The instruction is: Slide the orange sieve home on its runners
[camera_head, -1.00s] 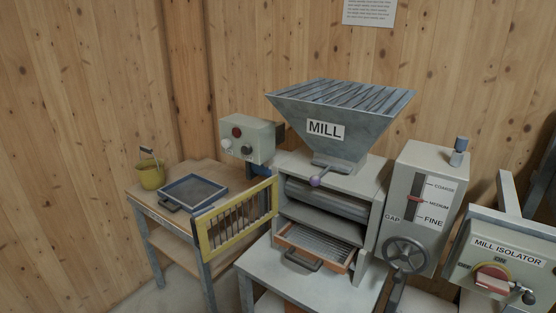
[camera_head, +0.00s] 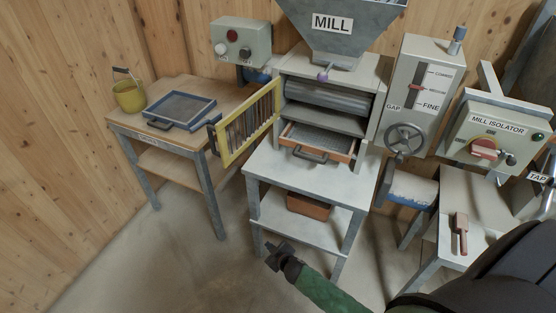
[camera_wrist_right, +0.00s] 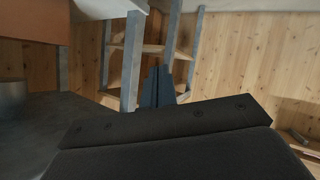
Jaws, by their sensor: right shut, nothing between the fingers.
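The orange sieve (camera_head: 322,138) sits in the mill's opening below the roller. Its orange frame and grey mesh stick out toward me, with a dark handle (camera_head: 311,156) at the front. Its back end is hidden inside the mill, and the runners cannot be made out. My right gripper (camera_head: 274,250) is shut and empty, low in front of the mill's stand and well below the sieve. Its shut fingers show in the right wrist view (camera_wrist_right: 157,86). My left gripper is out of view.
A yellow barred guard (camera_head: 224,160) stands swung out left of the opening. A blue-framed sieve (camera_head: 211,102) and yellow bucket (camera_head: 129,98) are on the left table. A handwheel (camera_head: 404,140) sits right of the mill. The floor (camera_head: 180,265) at left front is clear.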

